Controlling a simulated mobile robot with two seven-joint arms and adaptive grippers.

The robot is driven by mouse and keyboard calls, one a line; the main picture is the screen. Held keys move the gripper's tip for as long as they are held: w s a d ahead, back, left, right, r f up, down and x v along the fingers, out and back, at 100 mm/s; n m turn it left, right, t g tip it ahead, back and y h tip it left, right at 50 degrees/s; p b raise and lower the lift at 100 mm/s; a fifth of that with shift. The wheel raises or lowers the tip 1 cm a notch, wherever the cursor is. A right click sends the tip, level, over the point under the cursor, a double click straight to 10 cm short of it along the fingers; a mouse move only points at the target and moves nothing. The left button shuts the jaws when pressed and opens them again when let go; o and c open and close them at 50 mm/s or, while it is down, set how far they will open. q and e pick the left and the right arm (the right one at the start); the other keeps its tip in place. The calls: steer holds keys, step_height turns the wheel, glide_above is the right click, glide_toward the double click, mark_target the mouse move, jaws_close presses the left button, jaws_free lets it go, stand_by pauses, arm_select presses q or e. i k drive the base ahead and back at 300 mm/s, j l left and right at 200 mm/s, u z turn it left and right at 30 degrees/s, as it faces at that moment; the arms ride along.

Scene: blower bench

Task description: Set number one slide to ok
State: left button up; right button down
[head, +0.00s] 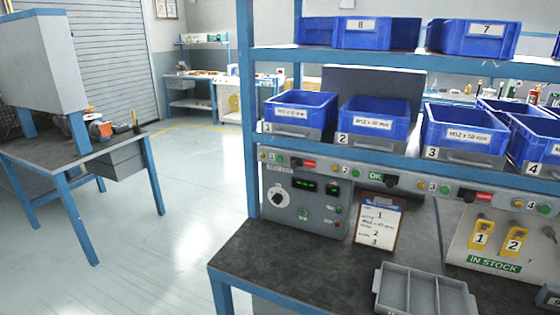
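The number one slide is a small black knob (295,162) on the grey rail under the bin marked 1. A red label (310,164) shows to the right of the knob, and no green OK shows at this slide. At number two, a green OK label (376,176) shows to the left of its black knob (391,181). At number three, the black knob (468,195) sits left of a red label (484,197). Neither of my grippers is in view.
Blue bins (300,106) stand on the shelf above the rail. A grey control box (305,197), a clipboard (378,222) and a grey divided tray (424,292) are below it at the dark bench (280,265). Open floor lies left, before a side table (70,150).

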mark_target(295, 162)
steer(key=i+j+z, duration=0.1)
steer(key=j, duration=0.3)
steer(key=i+j+z, duration=0.1)
steer(key=j, duration=0.3)
steer(key=i+j+z, duration=0.1)
steer(key=j, duration=0.35)
steer(key=i+j+z, duration=0.1)
steer(key=j, duration=0.3)
